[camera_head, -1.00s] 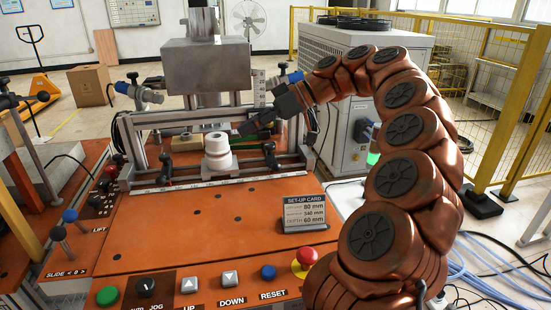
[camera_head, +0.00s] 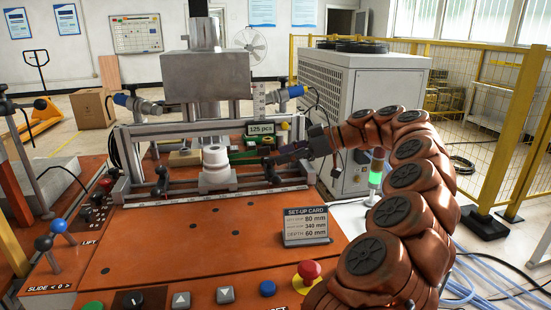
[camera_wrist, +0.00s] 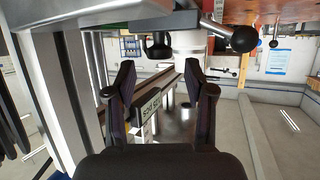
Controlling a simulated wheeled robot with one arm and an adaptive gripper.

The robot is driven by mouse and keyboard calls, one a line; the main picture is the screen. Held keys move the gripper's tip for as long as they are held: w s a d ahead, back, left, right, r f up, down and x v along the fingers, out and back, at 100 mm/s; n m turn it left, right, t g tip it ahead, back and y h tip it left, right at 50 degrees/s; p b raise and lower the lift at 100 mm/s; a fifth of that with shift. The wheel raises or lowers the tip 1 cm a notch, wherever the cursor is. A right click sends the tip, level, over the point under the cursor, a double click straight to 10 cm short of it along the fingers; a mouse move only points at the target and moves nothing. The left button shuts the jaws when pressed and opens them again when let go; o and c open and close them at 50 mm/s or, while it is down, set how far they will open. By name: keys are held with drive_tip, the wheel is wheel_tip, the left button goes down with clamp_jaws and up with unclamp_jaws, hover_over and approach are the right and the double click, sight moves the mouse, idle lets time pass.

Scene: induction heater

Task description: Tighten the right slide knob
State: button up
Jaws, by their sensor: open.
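The right slide knob is a black knob (camera_head: 271,172) on the front rail, right of the white workpiece (camera_head: 215,157) and its holder. My gripper (camera_head: 272,158) is beside its upper right, pointing left; contact cannot be told in the head view. In the wrist view my gripper (camera_wrist: 166,88) is open, with nothing between the fingers. A black ball on a silver lever (camera_wrist: 238,38) shows beyond the right finger there, clear of it; I cannot tell for certain that it is this knob. A matching black knob (camera_head: 160,180) stands on the rail's left side.
A set-up card (camera_head: 305,226) stands on the orange table (camera_head: 150,240). The grey press block (camera_head: 205,75) hangs above the workpiece. A green counter display (camera_head: 260,129) is behind my gripper. Buttons and a red emergency stop (camera_head: 309,271) line the front edge.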

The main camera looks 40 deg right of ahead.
sight(272, 158)
drive_tip(key=shift+x, duration=1.65)
drive_tip(key=c, duration=1)
drive_tip(key=shift+d, duration=0.2)
clamp_jaws()
drive_tip(key=shift+s+a, duration=0.1)
drive_tip(key=shift+a, duration=0.05)
